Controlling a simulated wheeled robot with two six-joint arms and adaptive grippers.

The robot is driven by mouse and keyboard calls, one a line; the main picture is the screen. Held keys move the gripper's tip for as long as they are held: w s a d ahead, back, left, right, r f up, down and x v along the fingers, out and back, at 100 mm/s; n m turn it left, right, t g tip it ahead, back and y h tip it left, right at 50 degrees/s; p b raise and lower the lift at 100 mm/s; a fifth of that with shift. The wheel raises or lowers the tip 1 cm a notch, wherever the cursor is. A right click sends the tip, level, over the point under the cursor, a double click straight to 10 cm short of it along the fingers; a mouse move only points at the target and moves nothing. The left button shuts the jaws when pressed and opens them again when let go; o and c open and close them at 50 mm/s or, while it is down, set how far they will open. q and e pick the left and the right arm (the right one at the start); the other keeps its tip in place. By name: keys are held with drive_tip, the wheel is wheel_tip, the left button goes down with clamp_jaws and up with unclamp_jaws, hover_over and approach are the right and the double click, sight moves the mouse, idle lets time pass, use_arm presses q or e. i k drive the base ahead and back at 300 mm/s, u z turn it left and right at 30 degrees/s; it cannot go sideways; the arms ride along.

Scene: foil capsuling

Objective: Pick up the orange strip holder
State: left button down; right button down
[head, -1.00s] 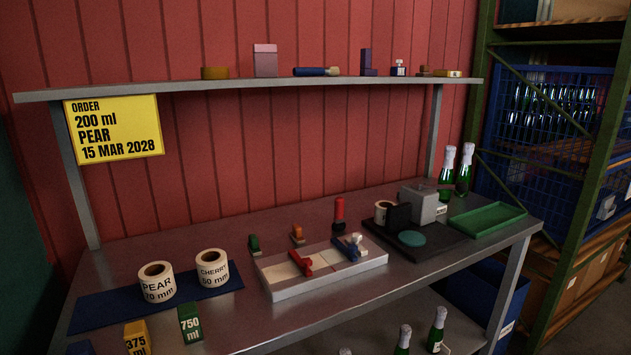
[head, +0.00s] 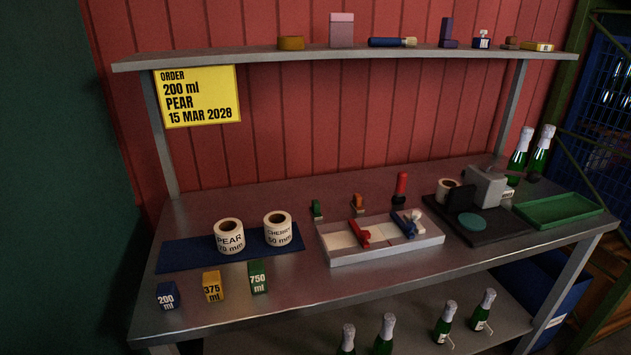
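A small orange holder (head: 358,203) stands on the metal bench, just behind the white tray. It is small in the picture and its details are hard to make out. A similar green holder (head: 317,209) stands to its left. A red holder (head: 360,233) and a blue holder (head: 403,224) sit in the white tray (head: 388,252). Neither of my grippers is in view.
Two label rolls, PEAR (head: 229,237) and CHERRY (head: 277,230), stand on a blue mat (head: 190,255). Volume blocks, including the 375 ml one (head: 213,288), line the front left. A red-topped stamp (head: 401,187) stands right of the orange holder. A shelf (head: 350,54) runs above.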

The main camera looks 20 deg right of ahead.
sight(356, 203)
drive_tip(key=k, duration=0.5)
drive_tip(key=z, duration=0.7)
drive_tip(key=i, duration=0.4)
drive_tip(key=z, duration=0.45)
